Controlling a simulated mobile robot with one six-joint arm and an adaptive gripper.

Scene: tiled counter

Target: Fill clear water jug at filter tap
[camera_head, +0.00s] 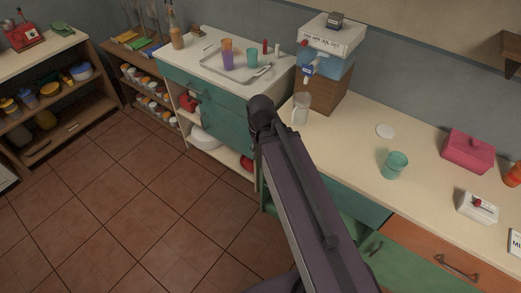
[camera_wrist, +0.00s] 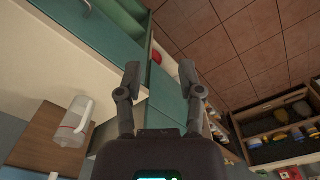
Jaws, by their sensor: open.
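The clear jug (camera_head: 301,108) stands upright on the counter, just in front of the wooden stand (camera_head: 322,93) that bears the water filter (camera_head: 327,62). The filter's small tap (camera_head: 308,71) is on its front, above the jug. In the wrist view the jug (camera_wrist: 75,122) is at the lower left, with its handle showing, beside the wooden stand (camera_wrist: 38,140). My gripper (camera_wrist: 159,75) is open and empty, with its fingers apart. It points past the counter edge, apart from the jug. In the head view my arm hides the fingertips.
A teal cup (camera_head: 395,165), a white disc (camera_head: 385,131), a pink box (camera_head: 467,150) and a small white box (camera_head: 478,207) are on the right counter. A tray (camera_head: 236,70) with several cups is on the left counter. Open tiled floor (camera_head: 150,200) lies left.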

